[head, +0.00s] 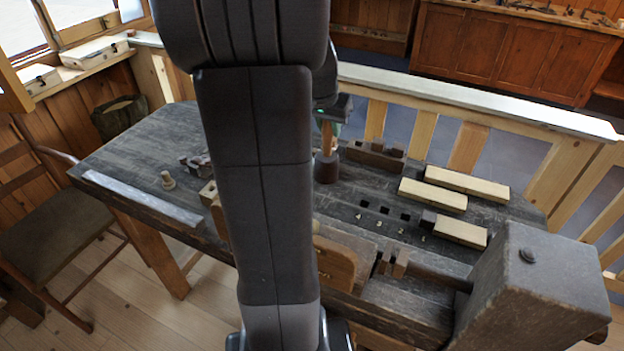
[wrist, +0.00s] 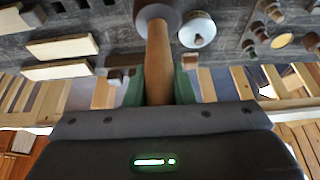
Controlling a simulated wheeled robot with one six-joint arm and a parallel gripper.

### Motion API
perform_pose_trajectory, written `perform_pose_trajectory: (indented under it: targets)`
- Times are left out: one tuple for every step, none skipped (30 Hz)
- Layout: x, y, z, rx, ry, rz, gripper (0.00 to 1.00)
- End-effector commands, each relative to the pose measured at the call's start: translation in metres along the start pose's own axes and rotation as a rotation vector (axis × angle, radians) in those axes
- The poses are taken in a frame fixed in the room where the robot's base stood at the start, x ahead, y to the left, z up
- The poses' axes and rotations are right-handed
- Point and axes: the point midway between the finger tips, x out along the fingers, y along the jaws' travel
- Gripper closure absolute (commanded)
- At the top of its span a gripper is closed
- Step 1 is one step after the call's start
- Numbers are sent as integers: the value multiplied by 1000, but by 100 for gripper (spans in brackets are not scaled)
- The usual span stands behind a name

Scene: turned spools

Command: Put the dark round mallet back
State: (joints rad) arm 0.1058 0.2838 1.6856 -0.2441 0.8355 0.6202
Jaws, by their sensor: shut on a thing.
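The dark round mallet has a dark cylindrical head (head: 327,168) and a brown wooden handle (head: 327,138). It hangs upright in the head view, head down, over or on the grey workbench (head: 125,150); I cannot tell whether the head touches. My gripper (wrist: 158,84) is shut on the handle, with green fingers on both sides of it in the wrist view. The mallet head (wrist: 157,10) is at the top edge there, partly cut off. In the head view my arm hides the middle of the bench and most of the gripper.
A dark wooden rack (head: 370,157) stands just right of the mallet. Pale blocks (head: 432,195) lie farther right, near numbered square holes (head: 384,211). A large grey block (head: 540,280) fills the right front corner.

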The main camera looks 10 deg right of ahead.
Motion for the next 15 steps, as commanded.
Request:
perform_pose_trajectory:
  targets:
    - [10, 1, 5, -1, -5, 3, 100]
    - [15, 1, 8, -1, -5, 3, 100]
    - [23, 1, 10, -1, -5, 3, 100]
    - [28, 1, 12, -1, -6, 3, 100]
    - [32, 0, 14, -1, -5, 2, 100]
    - [37, 1, 16, 0, -4, 2, 100]
    - [40, 0, 17, 0, -3, 2, 100]
    - [42, 0, 18, 0, -3, 2, 100]
    - [45, 0, 19, 0, -2, 2, 100]
    - [47, 0, 20, -1, -2, 1, 100]
    - [50, 0, 22, -1, -3, 2, 100]
    - [55, 0, 24, 0, -4, 2, 100]
    - [60, 0, 26, 0, -4, 1, 100]
    - [64, 0, 28, 0, -5, 3, 100]
    - [70, 1, 30, -1, -4, 3, 100]
